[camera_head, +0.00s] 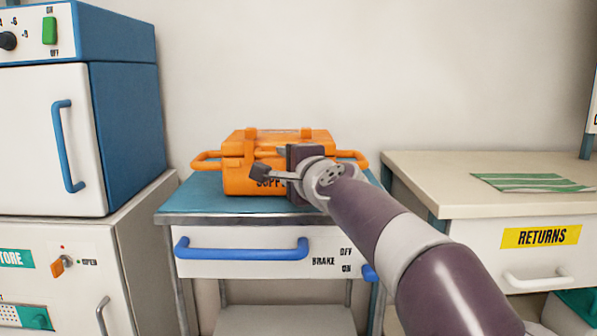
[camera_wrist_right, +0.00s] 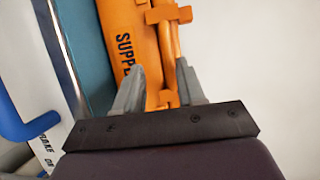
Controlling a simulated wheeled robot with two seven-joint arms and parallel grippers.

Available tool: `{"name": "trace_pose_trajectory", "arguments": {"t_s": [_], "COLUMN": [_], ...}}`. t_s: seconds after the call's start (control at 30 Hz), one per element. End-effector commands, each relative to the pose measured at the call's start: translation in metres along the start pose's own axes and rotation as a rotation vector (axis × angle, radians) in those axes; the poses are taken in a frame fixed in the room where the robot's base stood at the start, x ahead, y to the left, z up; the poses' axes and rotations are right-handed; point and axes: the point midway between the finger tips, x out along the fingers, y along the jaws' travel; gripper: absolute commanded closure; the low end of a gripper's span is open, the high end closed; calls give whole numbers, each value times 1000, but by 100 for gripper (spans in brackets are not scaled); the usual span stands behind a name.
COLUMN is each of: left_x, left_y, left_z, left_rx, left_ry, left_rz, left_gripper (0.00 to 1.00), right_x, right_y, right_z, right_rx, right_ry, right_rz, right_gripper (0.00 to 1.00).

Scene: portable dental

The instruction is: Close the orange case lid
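The orange case (camera_head: 240,180) stands on the blue top of a cart, with black lettering on its front, partly behind my right gripper. Its orange lid (camera_head: 285,138) lies down over the base; I cannot tell whether a small gap is left at the seam. My right gripper (camera_head: 268,170) is in front of the case. In the right wrist view, the grey fingers of the gripper (camera_wrist_right: 160,84) are apart, with the orange case (camera_wrist_right: 125,35) beyond and between them. Whether they touch it is unclear. My left gripper is not in view.
The cart's blue top (camera_head: 185,195) has a little bare room left of the case. A blue-and-white cabinet (camera_head: 125,110) stands at the left. A counter (camera_head: 450,185) with a green striped cloth (camera_head: 530,182) is at the right. The wall is close behind.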

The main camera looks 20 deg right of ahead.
Motion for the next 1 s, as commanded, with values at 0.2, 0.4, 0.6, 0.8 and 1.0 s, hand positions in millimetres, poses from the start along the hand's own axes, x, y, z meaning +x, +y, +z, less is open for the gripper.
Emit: {"name": "trace_pose_trajectory", "arguments": {"t_s": [0.2,0.4,0.6,0.8,1.0], "left_x": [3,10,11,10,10], "left_y": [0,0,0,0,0], "left_z": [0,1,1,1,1], "left_rx": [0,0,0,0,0], "left_ry": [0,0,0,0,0], "left_rz": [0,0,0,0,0], "left_gripper": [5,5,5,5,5], "right_x": [-58,-99,-111,-111,-111], "right_y": [-1,2,1,1,1], "right_z": [0,0,0,0,0], "right_rx": [1,0,1,1,-21], "right_ry": [1,1,-1,-1,-2], "right_rz": [-3,0,1,1,2], "right_gripper": [61,61,61,61,61]}}
